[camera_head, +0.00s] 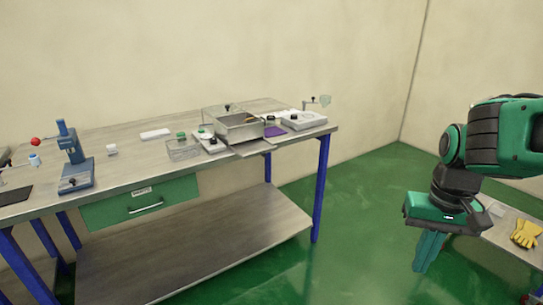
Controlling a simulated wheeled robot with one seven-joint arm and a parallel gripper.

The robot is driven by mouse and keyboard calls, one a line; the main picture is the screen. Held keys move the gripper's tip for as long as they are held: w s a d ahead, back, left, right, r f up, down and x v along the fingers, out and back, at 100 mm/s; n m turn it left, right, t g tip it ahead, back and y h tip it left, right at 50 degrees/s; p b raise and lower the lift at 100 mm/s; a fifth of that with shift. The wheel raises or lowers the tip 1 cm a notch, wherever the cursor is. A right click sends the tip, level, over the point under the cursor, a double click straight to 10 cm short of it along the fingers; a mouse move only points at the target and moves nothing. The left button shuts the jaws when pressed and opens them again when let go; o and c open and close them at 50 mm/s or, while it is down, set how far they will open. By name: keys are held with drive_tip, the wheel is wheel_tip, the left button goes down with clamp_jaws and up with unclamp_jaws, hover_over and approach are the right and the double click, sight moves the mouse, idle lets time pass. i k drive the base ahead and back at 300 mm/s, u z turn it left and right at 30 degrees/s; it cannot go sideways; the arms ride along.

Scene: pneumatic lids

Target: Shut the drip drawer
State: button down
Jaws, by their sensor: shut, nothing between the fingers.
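A metal box (240,128) stands on the workbench near its right end. A flat grey tray (254,149) sticks out from the box's front, past the bench's front edge; it looks like the drip drawer pulled open, though it is small in view. A green drawer (140,203) with a bar handle and a label sits under the bench top; its front looks about level with the bench edge. My gripper (428,254) hangs at the right, pointing down, with its green fingers together and empty. It is well apart from the bench and the box.
A wire basket (183,149), a purple pad (275,132) and white devices (303,121) crowd around the box. A blue press (73,160) stands at the bench's left. Green floor between is clear.

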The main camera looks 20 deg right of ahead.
sight(252, 148)
drive_tip(key=z, duration=0.05)
drive_tip(key=i, duration=1)
drive_tip(key=u, duration=0.05)
